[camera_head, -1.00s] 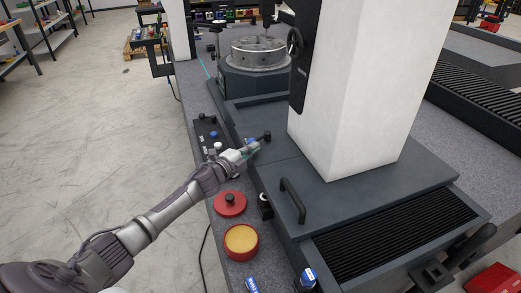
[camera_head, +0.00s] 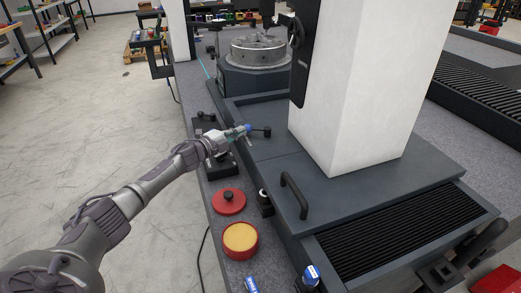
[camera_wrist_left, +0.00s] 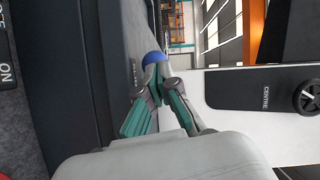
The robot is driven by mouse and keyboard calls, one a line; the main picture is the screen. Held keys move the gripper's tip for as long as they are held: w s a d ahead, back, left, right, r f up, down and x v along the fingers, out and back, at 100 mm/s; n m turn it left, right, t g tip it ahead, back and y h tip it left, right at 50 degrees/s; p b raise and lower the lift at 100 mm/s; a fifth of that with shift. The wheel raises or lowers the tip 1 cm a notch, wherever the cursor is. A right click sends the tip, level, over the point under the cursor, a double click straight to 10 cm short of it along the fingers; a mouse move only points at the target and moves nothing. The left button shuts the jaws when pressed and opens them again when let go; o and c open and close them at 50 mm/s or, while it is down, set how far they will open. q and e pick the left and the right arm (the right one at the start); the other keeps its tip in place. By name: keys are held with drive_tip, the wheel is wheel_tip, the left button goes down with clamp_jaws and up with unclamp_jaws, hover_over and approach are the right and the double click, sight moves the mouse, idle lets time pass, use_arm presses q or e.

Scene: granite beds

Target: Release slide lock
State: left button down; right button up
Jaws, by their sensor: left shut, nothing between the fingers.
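My left gripper (camera_head: 240,131) reaches from the left to the slide's near left edge. Its teal-padded fingers are shut and empty. A blue ball knob (camera_head: 247,127) sits right at the fingertips; the left wrist view shows the blue knob (camera_wrist_left: 153,58) just beyond the closed tips, and I cannot tell whether they touch. A short lever with a black knob (camera_head: 267,131) lies just right of it on the dark slide (camera_head: 285,158). I cannot tell which of these is the slide lock. My right gripper is not in view.
A white column (camera_head: 375,90) rises to the right. A control panel (camera_head: 220,165) lies partly under my arm. Floor at the left is clear.

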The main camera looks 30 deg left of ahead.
use_arm(q)
drive_tip(key=shift+w+a+b, duration=0.4)
drive_tip(key=shift+w, duration=0.1)
use_arm(e)
drive_tip(key=shift+f, duration=0.6)
use_arm(q)
drive_tip(key=shift+w+a, duration=0.1)
drive_tip(key=shift+r, duration=0.1)
